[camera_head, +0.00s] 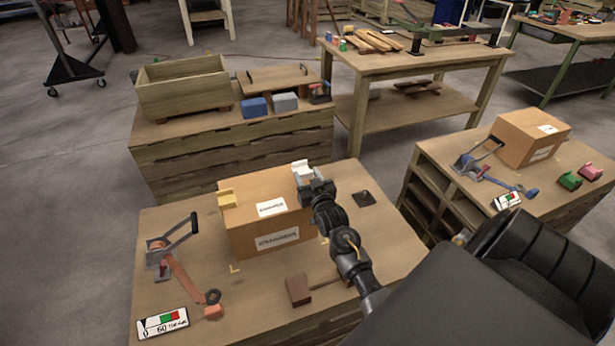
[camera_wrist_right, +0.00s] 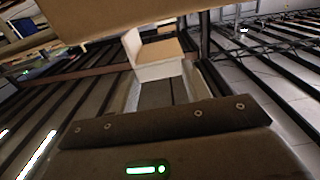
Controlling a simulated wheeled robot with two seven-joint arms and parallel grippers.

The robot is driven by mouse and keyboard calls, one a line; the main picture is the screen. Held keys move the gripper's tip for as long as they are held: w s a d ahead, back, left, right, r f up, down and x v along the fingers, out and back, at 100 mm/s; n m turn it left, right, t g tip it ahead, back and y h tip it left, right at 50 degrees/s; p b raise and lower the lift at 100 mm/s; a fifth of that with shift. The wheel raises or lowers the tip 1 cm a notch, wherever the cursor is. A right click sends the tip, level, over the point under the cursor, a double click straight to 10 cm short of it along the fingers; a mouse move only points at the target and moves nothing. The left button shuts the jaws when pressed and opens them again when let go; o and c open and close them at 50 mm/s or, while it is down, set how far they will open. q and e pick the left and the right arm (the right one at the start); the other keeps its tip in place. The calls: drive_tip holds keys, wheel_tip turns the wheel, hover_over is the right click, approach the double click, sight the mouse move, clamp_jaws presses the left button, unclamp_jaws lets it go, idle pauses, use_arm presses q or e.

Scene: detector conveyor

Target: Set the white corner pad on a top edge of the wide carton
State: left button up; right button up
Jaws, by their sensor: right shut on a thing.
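The wide carton (camera_head: 262,226) stands on the near table, with white labels on its top and front. The white corner pad (camera_head: 301,169) is at the carton's top right edge in the head view. My right gripper (camera_head: 314,184) is shut on the pad from the right side. In the right wrist view the pad (camera_wrist_right: 150,52) sticks out beyond the jaws (camera_wrist_right: 165,92), close to the brown carton (camera_wrist_right: 120,18). I cannot tell whether the pad touches the carton. A yellow corner pad (camera_head: 227,199) sits on the carton's top left edge. My left gripper is not in view.
On the near table (camera_head: 190,270) are a clamp-like tool (camera_head: 170,262), a display panel (camera_head: 163,322), a brown mallet (camera_head: 300,291) and a dark square (camera_head: 364,198). A second carton (camera_head: 528,137) stands on the right table. A wooden crate (camera_head: 184,88) stands behind.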

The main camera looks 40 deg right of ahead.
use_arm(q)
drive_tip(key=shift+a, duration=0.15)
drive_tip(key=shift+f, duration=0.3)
use_arm(e)
drive_tip(key=shift+f, duration=0.35)
use_arm(q)
drive_tip(key=shift+b, duration=0.3)
use_arm(e)
drive_tip(key=shift+f, duration=0.1)
drive_tip(key=shift+f+b, duration=0.3)
drive_tip(key=shift+f, duration=0.15)
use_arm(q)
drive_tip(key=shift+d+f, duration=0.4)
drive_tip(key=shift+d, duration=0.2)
use_arm(e)
drive_tip(key=shift+f, duration=0.1)
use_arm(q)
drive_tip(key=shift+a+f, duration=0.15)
use_arm(e)
drive_tip(key=shift+f, duration=0.2)
use_arm(q)
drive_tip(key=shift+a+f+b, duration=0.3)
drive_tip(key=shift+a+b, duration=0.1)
drive_tip(key=shift+b, duration=0.1)
use_arm(e)
drive_tip(key=shift+f, duration=0.4)
drive_tip(key=shift+f, duration=0.1)
